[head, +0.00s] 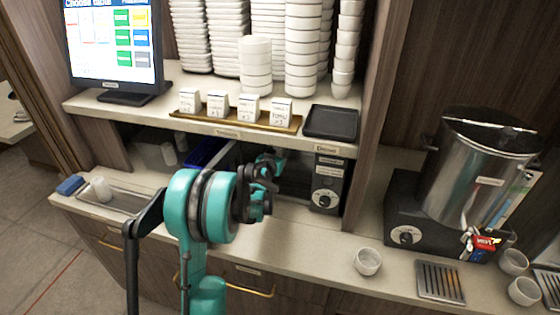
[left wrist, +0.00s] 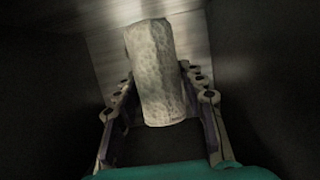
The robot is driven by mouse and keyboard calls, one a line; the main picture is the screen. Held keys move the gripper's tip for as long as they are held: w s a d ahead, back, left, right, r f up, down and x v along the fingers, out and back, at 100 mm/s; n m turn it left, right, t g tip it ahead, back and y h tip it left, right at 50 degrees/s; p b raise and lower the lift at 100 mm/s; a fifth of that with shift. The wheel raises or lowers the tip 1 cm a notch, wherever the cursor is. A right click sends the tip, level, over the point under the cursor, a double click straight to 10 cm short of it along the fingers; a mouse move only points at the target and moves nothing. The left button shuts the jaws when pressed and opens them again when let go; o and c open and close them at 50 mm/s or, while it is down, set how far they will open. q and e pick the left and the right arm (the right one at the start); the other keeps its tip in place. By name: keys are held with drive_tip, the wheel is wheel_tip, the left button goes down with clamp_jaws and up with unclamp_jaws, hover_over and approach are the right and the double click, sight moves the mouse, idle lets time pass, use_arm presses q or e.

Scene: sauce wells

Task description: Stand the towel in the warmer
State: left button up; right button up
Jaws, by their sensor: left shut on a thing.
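My left gripper (head: 264,178) is at the opening below the shelf, beside the dark warmer's dial panel (head: 327,187). In the left wrist view my left gripper (left wrist: 160,100) is shut on a white, rolled, textured towel (left wrist: 155,75). The towel extends beyond the fingers toward a pale streaked surface, with dark areas on both sides. I cannot tell whether it touches that surface. In the head view the held towel is hidden by the gripper and arm. My right gripper is not in view.
A white cup (head: 368,261) and a steel urn (head: 478,170) stand to the right.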

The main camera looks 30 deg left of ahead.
use_arm(q)
drive_tip(key=f+b, duration=0.1)
drive_tip(key=f, duration=0.1)
drive_tip(key=w+f+b, duration=0.1)
drive_tip(key=shift+a+f, duration=0.1)
drive_tip(key=shift+f, duration=0.3)
drive_tip(key=shift+r, duration=0.1)
drive_tip(key=o, duration=1.3)
drive_tip(key=shift+c, duration=0.2)
